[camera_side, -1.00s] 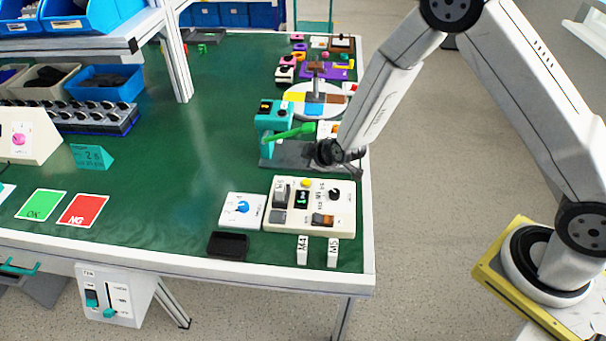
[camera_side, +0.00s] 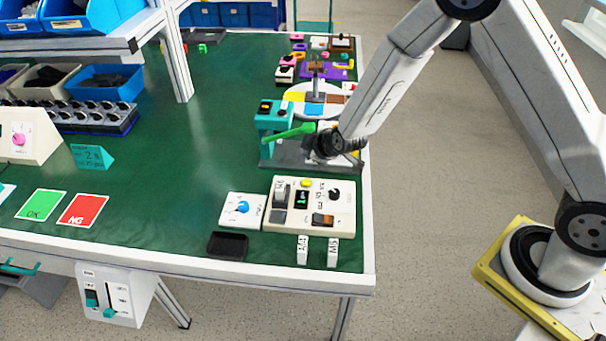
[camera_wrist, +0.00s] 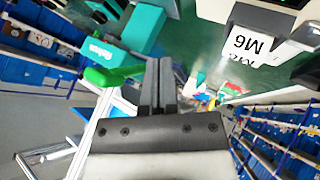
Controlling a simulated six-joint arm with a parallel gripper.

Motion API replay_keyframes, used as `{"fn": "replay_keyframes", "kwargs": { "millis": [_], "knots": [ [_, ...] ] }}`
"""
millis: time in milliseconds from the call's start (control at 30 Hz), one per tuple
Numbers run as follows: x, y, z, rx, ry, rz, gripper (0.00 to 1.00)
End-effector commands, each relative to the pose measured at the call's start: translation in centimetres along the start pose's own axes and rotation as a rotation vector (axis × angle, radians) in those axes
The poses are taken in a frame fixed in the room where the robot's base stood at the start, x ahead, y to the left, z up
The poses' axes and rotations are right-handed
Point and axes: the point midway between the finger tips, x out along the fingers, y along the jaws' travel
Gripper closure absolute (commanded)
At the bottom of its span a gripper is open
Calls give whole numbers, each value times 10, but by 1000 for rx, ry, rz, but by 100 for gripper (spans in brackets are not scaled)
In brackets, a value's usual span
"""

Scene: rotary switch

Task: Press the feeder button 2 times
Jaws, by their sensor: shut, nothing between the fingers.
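No button in view carries a readable feeder label, so I cannot tell which it is. A cream control panel (camera_side: 344,222) at the table's front right has a yellow button (camera_side: 306,183), a black knob, a small display and a rocker switch. My gripper (camera_wrist: 160,65) is shut and empty in the wrist view. In the side view my black wrist (camera_side: 325,146) is behind the panel, beside a teal press (camera_side: 270,117) with a green lever (camera_side: 292,133); the fingertips are hard to make out there. The wrist view shows the press (camera_wrist: 144,28) and lever (camera_wrist: 108,76) left of the fingers.
A white M6 tag (camera_wrist: 245,42) is at the wrist view's upper right. A round coloured turntable (camera_side: 314,112) stands behind the press. The green table middle is clear.

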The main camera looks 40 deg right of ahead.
Motion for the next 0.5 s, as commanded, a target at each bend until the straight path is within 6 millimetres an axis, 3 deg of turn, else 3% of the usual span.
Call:
{"fn": "replay_keyframes", "kwargs": {
  "millis": [500],
  "knots": [
    [-9,6,-6,0,0,-1,100]
  ]
}}
